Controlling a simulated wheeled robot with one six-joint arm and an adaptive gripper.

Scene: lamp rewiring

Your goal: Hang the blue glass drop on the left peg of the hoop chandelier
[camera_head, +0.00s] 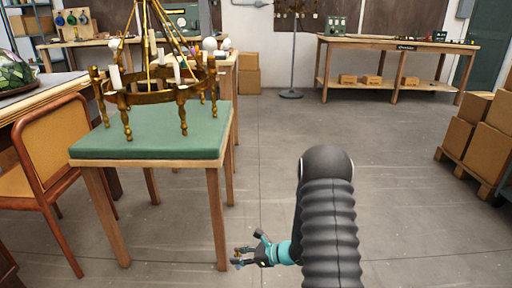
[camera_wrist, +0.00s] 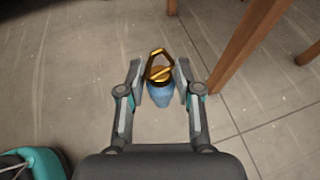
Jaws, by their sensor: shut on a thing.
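My gripper (camera_head: 243,258) is low beside that table's front right leg, well below the chandelier. In the wrist view my gripper (camera_wrist: 161,84) is shut on the blue glass drop (camera_wrist: 160,95). The drop has a gold cap and an open gold loop pointing away from the wrist.
An orange-backed chair (camera_head: 62,140) stands left of the table. Cardboard boxes (camera_head: 478,128) are stacked on a pallet at right. A workbench (camera_head: 395,48) and a floor stand (camera_head: 292,92) are at the back. The middle floor is clear.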

